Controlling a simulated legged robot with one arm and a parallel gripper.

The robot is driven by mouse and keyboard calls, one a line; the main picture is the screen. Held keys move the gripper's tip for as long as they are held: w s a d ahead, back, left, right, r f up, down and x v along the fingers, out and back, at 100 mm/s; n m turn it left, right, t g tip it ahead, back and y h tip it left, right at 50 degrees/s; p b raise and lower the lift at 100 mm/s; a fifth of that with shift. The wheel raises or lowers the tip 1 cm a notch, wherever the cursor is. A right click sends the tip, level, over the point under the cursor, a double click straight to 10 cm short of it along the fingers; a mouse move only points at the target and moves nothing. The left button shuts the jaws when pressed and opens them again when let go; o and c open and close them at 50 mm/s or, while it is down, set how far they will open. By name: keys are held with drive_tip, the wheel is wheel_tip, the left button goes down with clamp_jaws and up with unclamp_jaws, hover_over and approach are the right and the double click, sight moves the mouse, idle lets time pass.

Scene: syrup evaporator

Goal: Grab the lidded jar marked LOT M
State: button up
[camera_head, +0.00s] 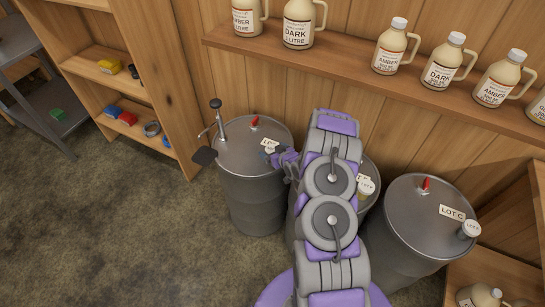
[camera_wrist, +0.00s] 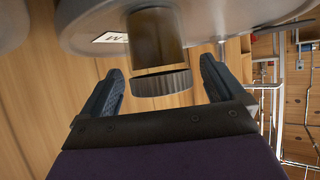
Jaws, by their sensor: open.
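In the wrist view, which looks upside down, a small jar with dark amber contents (camera_wrist: 155,40) and a grey ribbed lid (camera_wrist: 162,82) stands on a metal drum top (camera_wrist: 90,22). A white card beside it (camera_wrist: 112,37) ends in an M. My gripper (camera_wrist: 161,68) is open, with one finger on each side of the lid and a narrow gap showing at both sides. In the head view, my gripper (camera_head: 283,157) is over the left drum (camera_head: 250,200), next to a card reading "LO"; the rest of the card and most of the jar are hidden.
A middle drum, mostly behind my arm, bears another jar (camera_head: 366,188). The right drum (camera_head: 405,230) bears a LOT C card (camera_head: 452,212) and a jar (camera_head: 470,230). A pump (camera_head: 217,120) stands on the left drum. A wall shelf with syrup jugs (camera_head: 390,47) runs behind.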

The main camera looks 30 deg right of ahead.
drive_tip(key=shift+w+f, duration=0.2)
drive_tip(key=shift+w, duration=0.15)
drive_tip(key=c, duration=1.2)
